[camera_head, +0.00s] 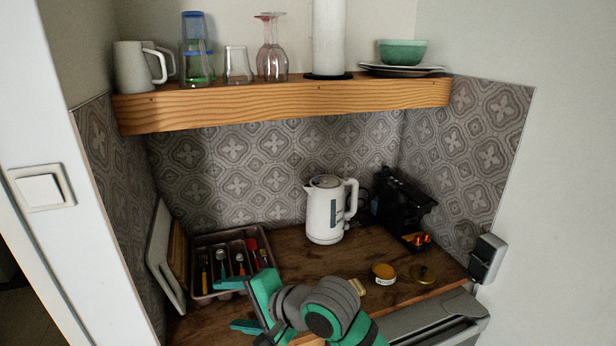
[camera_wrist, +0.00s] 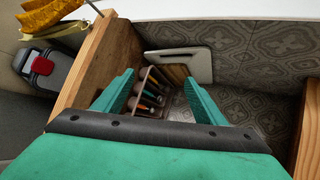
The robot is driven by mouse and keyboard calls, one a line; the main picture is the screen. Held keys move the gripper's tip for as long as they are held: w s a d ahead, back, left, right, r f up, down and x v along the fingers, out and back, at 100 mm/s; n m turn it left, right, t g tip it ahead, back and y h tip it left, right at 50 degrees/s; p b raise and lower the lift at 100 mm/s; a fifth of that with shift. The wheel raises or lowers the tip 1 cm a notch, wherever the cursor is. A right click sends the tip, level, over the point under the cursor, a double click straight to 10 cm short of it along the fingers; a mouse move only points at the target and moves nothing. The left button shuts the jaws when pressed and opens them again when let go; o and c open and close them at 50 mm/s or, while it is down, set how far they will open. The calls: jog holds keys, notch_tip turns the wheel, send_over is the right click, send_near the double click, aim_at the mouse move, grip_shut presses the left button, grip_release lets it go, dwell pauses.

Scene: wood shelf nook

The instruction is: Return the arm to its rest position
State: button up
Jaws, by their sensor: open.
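My gripper (camera_head: 231,304) is green and dark grey. In the head view it is at the front of the wooden counter (camera_head: 290,250), low in the picture, with its fingers pointing left. The fingers are apart and nothing is between them. In the wrist view my gripper (camera_wrist: 160,92) also shows open and empty. The cutlery tray (camera_wrist: 136,104) shows beyond and between the fingers there. My arm is bent and enters from the bottom edge of the head view.
The cutlery tray (camera_head: 206,296) is just behind my gripper. A white kettle (camera_head: 322,215), a black coffee machine (camera_head: 400,205) and a small yellow-topped tin (camera_head: 383,279) stand to the right. A wooden shelf (camera_head: 290,103) with glassware hangs above. Boards (camera_head: 160,252) lean at left.

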jog(key=w+a+r+t+y, duration=0.1)
jog(key=a+r+t+y, duration=0.2)
jog(key=a+r, duration=0.15)
jog(key=s+d+f+m+t+h, duration=0.2)
jog(key=s+d+f+t+h, duration=0.4)
jog(key=f, duration=0.5)
jog(key=s+d+f+m+t+h, duration=0.25)
jog(key=s+d+f+h, duration=0.45)
jog(key=f, duration=0.4)
jog(key=s+d+f+n, duration=0.1)
jog(key=s+n, duration=0.3)
jog(key=s, duration=0.4)
jog(key=s+d+f+n+g, duration=0.1)
jog(key=s+d+f+n, duration=0.1)
jog(key=s, duration=0.6)
jog(key=s+d+f+n+g, duration=0.1)
jog(key=s+d+f+n, duration=0.1)
jog(key=s+d+n, duration=0.2)
jog(key=s+n, duration=0.2)
jog(key=s, duration=0.2)
jog(key=shift+f, duration=0.2)
